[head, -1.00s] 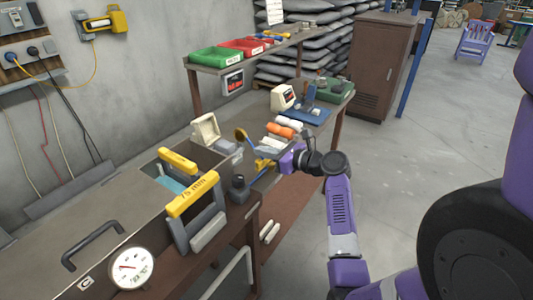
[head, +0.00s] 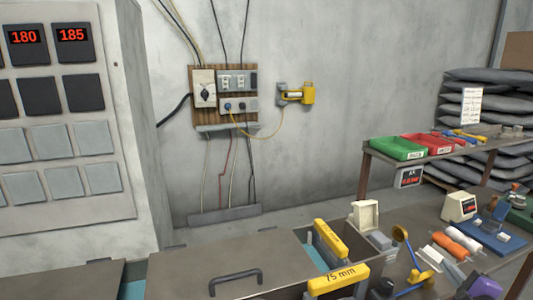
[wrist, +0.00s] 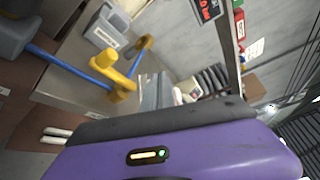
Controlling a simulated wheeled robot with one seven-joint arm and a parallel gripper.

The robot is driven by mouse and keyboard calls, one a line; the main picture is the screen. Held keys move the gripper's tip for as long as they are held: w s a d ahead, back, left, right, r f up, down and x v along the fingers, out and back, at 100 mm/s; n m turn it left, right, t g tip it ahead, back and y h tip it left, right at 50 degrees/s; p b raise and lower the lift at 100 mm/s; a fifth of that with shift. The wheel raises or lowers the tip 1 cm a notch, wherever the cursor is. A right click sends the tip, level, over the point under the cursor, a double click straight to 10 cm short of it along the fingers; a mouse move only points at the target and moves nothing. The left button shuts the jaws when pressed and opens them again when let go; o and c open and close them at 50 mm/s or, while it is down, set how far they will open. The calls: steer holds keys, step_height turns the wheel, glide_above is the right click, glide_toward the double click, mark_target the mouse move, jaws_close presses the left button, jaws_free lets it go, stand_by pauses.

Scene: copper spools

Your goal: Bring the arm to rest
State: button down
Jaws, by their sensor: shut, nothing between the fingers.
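My gripper (head: 466,284) shows only in part at the lower right corner of the head view, as a purple hand with grey fingers. The rest of my arm is outside that view. In the wrist view the purple hand fills the bottom, and the grey fingers (wrist: 156,88) are close together and empty. They point over the workbench, beside a blue and yellow stand (wrist: 118,72). That stand also shows in the head view (head: 408,258), just left of my gripper.
A shelf (head: 388,160) with green and red bins stands behind. A panel (head: 70,110) reads 180 and 185. Stacked sacks (head: 495,100) stand at right.

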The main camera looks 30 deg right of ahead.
steer(key=s+a+f+n+t+y, duration=0.1)
steer(key=s+a+n, duration=0.1)
steer(key=a+n, duration=0.95)
steer(key=s+a+f+n+t, duration=0.1)
steer(key=a+n, duration=0.6)
steer(key=a, duration=0.9)
steer(key=s+a+n+y, duration=0.4)
steer(key=s+a+n, duration=0.1)
steer(key=a, duration=0.5)
steer(key=s+a+n+y, duration=0.5)
steer(key=s+a, duration=0.3)
steer(key=a, duration=0.2)
steer(key=shift+a+r+n, duration=0.35)
steer(key=shift+a+n, duration=0.05)
steer(key=shift+n, duration=0.35)
